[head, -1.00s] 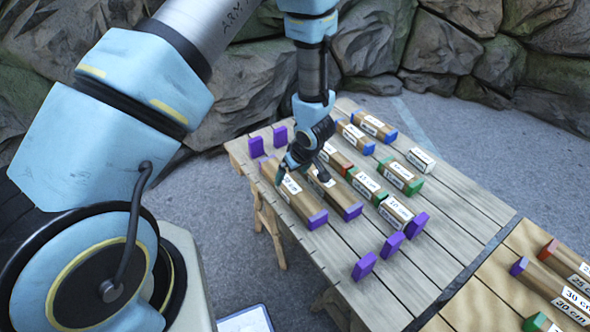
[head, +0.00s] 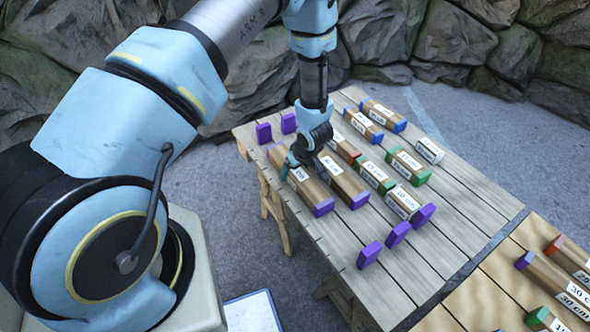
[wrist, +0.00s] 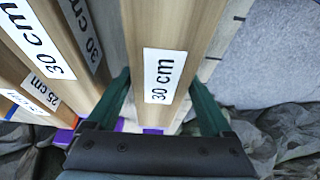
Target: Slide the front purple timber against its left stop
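The front purple timber (head: 308,189) is a wooden bar with purple ends and a white label, lying along the table's near edge. In the wrist view this timber (wrist: 180,35) reads "30 cm". My gripper (head: 304,172) is low over its middle-left part, its green fingers on either side of it. The fingers look apart, with a slim gap on the right side; contact is hard to judge. The left stop, an upright purple block (head: 264,133), stands a little beyond the timber's left end, with bare table between them. A right stop (head: 369,254) stands farther from the right end.
A second purple timber (head: 346,184) lies close behind, parallel. Timbers with blue, red and green ends lie farther back. Another table (head: 450,313) holds more timbers.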

